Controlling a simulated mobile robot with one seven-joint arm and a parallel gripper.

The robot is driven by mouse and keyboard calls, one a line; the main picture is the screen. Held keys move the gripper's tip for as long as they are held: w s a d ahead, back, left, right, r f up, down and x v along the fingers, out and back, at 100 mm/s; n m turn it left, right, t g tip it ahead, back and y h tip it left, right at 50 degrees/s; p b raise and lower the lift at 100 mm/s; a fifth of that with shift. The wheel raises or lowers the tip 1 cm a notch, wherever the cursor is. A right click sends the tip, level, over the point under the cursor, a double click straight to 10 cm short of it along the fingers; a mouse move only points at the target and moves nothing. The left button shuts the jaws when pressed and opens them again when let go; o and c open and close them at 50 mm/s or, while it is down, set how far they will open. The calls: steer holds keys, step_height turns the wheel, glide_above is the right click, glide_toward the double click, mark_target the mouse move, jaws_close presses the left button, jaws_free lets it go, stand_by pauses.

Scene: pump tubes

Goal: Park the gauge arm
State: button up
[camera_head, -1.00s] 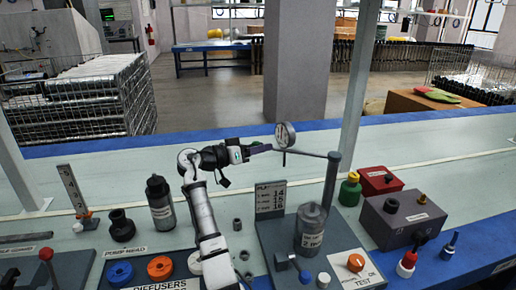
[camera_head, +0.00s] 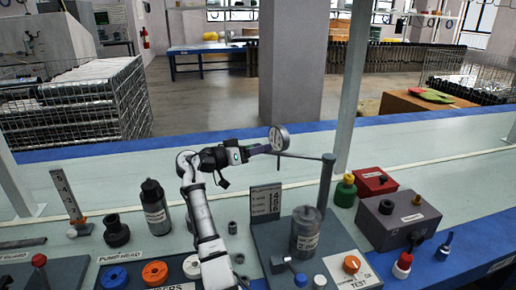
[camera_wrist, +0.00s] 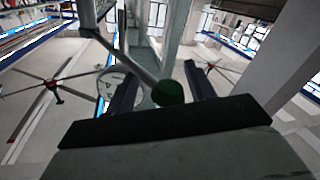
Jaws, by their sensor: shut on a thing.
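The gauge arm (camera_head: 305,156) is a thin grey bar running left from the top of an upright post (camera_head: 325,185) on the dark pump base. A round white-faced gauge (camera_head: 279,138) sits at its free end, and it also shows in the wrist view (camera_wrist: 111,86) at the left finger. My gripper (camera_head: 266,149) is at this end, just left of the gauge. In the wrist view a dark green round knob (camera_wrist: 168,93) lies between my fingers, and my gripper is shut on it. How the knob joins the arm is hidden.
Below the arm stands a grey cylinder (camera_head: 305,233) on the pump base (camera_head: 270,238), beside a label card (camera_head: 265,201). Right are a green bottle (camera_head: 345,190), a red box (camera_head: 374,182) and a grey box (camera_head: 399,219). A dark bottle (camera_head: 155,207) stands left.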

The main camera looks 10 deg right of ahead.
steer(key=b+v, duration=0.1)
steer(key=v, duration=1.3)
